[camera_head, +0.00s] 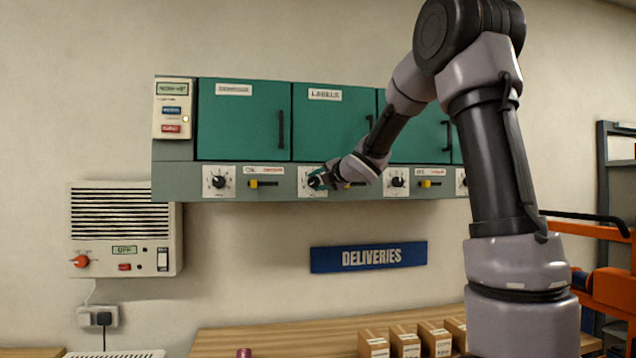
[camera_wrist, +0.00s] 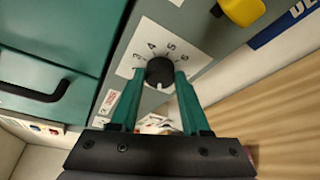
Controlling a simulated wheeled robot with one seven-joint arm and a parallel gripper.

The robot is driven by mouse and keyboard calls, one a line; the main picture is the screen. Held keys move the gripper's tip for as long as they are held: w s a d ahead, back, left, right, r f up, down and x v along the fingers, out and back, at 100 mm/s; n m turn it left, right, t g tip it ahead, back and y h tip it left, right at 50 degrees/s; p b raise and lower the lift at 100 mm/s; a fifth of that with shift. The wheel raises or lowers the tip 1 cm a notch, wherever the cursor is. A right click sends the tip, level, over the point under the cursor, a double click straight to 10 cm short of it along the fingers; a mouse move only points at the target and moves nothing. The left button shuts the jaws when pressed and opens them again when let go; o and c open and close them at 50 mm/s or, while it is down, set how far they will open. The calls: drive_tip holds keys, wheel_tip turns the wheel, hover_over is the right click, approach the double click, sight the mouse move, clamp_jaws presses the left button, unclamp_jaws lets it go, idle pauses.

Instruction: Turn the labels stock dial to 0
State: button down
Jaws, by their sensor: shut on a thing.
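The labels stock dial (camera_wrist: 160,68) is a black round knob on a white plate (camera_wrist: 194,58). The numbers 3, 4, 5 and 6 show on the plate in the wrist view; the other numbers are hidden. A white mark on the knob points towards my gripper's base, away from those numbers. My gripper (camera_wrist: 160,76) has its green fingers shut on the knob, one on each side. In the head view, the dial plate (camera_head: 305,174) sits below the green door with the LABELS sign (camera_head: 325,94), and my gripper (camera_head: 318,180) partly covers it.
A similar dial (camera_head: 216,181) is to the left and another (camera_head: 397,181) to the right, with yellow sliders (camera_head: 254,184) between dials. A blue DELIVERIES sign (camera_head: 368,257) hangs below. Small boxes (camera_head: 404,341) stand on the wooden bench (camera_head: 285,341).

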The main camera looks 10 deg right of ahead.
drive_tip(key=shift+f, duration=0.1)
drive_tip(key=shift+c, duration=1.9)
unclamp_jaws()
drive_tip(key=v, duration=1)
drive_tip(key=shift+s+d, duration=0.2)
drive_tip(key=shift+s, duration=0.15)
